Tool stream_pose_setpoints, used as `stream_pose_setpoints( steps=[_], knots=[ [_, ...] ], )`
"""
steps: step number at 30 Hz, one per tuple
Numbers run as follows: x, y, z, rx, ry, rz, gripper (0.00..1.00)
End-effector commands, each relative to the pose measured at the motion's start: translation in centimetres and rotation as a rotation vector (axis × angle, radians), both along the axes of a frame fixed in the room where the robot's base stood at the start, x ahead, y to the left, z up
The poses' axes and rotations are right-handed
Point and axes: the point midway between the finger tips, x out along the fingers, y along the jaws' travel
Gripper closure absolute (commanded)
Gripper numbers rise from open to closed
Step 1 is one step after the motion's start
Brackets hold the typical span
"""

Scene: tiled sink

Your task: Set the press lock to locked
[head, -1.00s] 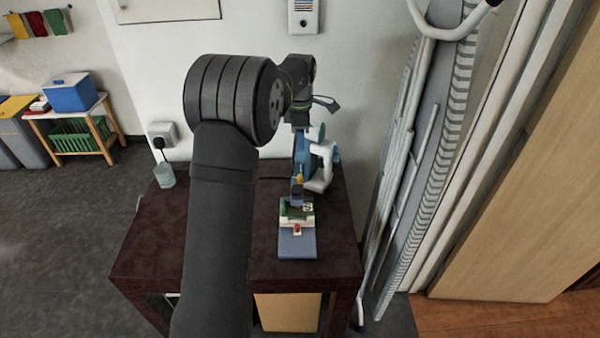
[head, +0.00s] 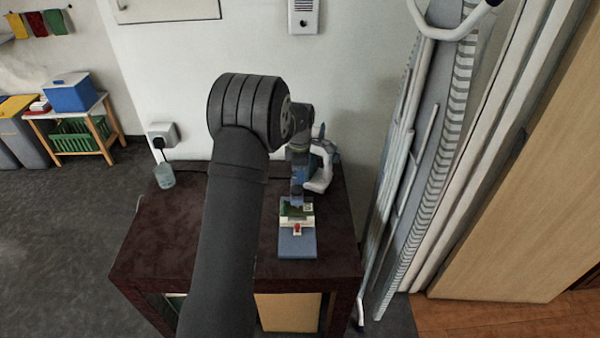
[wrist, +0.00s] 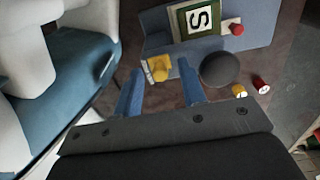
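A blue base plate (head: 297,246) lies on the dark table and carries a green block (head: 308,208) and a white strip with a red knob (head: 297,227). In the wrist view the plate (wrist: 262,20) bears the green block with a white "S" tile (wrist: 199,19), the red knob (wrist: 237,29) and a yellow piece (wrist: 158,68). Which part is the press lock's latch is unclear. My gripper (wrist: 161,68) is open; its blue fingers stand either side of the yellow piece, contact unclear. In the head view my gripper (head: 297,202) is over the plate's far end.
A blue-and-white machine (head: 322,168) stands just behind the plate. A dark round thing (wrist: 220,68) is right of my fingers; small yellow (wrist: 240,90) and red (wrist: 261,85) cylinders lie farther right.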

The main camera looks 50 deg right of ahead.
Motion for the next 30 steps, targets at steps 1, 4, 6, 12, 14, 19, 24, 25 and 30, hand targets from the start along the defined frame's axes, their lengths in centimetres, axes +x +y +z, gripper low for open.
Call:
stream_pose_setpoints(
  steps=[1,4,6,12,14,19,24,25,30],
  knots=[
    [0.0,0.0,0.0,0.000,0.000,0.000,0.63],
    [0.0,0.0,0.0,0.000,0.000,0.000,0.78],
    [0.0,0.0,0.0,0.000,0.000,0.000,0.92],
    [0.0,0.0,0.0,0.000,0.000,0.000,1.00],
    [0.1,0.1,0.0,0.000,0.000,0.001,1.00],
    [1.6,1.5,0.1,0.001,-0.001,0.003,1.00],
    [1.8,1.7,0.0,0.002,-0.001,0.000,1.00],
    [1.8,1.7,0.0,0.002,-0.001,0.000,1.00],
    [1.8,1.7,0.0,0.002,-0.001,0.001,0.69]
  ],
)
